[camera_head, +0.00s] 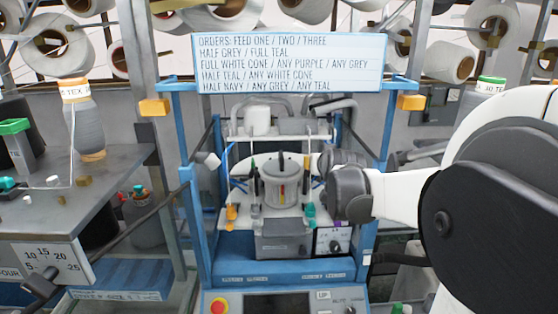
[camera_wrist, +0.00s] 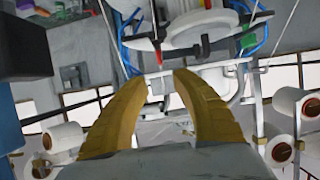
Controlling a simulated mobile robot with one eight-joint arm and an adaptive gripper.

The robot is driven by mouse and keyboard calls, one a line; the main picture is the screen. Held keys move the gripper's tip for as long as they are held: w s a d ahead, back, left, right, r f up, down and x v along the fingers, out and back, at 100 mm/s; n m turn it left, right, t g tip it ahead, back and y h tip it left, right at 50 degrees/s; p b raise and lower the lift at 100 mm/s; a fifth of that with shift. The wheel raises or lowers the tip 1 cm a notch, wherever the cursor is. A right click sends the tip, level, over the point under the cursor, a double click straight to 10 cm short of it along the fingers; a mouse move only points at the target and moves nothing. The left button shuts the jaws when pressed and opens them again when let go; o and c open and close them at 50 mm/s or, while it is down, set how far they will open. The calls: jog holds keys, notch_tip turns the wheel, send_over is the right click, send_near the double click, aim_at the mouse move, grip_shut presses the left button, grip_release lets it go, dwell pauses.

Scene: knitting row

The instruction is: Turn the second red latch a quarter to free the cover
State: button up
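My gripper (camera_wrist: 160,78) shows in the wrist view as two curved yellow fingers, apart at the tips with nothing between them. A small red piece with a dark end (camera_wrist: 157,55) lies just beyond the gap; I cannot tell whether it is a latch. Another small red piece (camera_wrist: 206,4) is at the top edge. In the head view, the white round knitting head (camera_head: 255,168) with a grey cylinder (camera_head: 282,186) stands inside the blue frame. My arm reaches in from the right and hides its right side. I cannot pick out the cover or second latch with certainty.
A sign board (camera_head: 290,63) spans the top of the blue frame (camera_head: 190,215). Orange blocks (camera_head: 155,107) sit on its sides. A grey table (camera_head: 45,190) with a yarn cone (camera_head: 82,120) stands left. Blue tubes (camera_wrist: 130,28) run close beyond my fingers.

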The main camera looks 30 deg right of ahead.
jog(key=s+a+f+n+g+y+b, duration=0.1)
jog(key=s+a+f+y+b, duration=0.15)
jog(key=a+f+b, duration=0.5)
jog(key=s+a+f+n+y+b, duration=0.25)
jog(key=a+f+b, duration=0.25)
jog(key=a+f, duration=0.5)
jog(key=s+a+f+n+g+y+b, duration=0.2)
jog(key=s+a+f+g+b, duration=0.1)
jog(key=s+a+f+b, duration=0.9)
jog(key=s+a+f, duration=0.4)
jog(key=a+f, duration=0.1)
jog(key=f, duration=0.2)
jog(key=shift+a+n+b, duration=0.25)
jog(key=shift+n+b, duration=0.05)
jog(key=shift+n, duration=0.05)
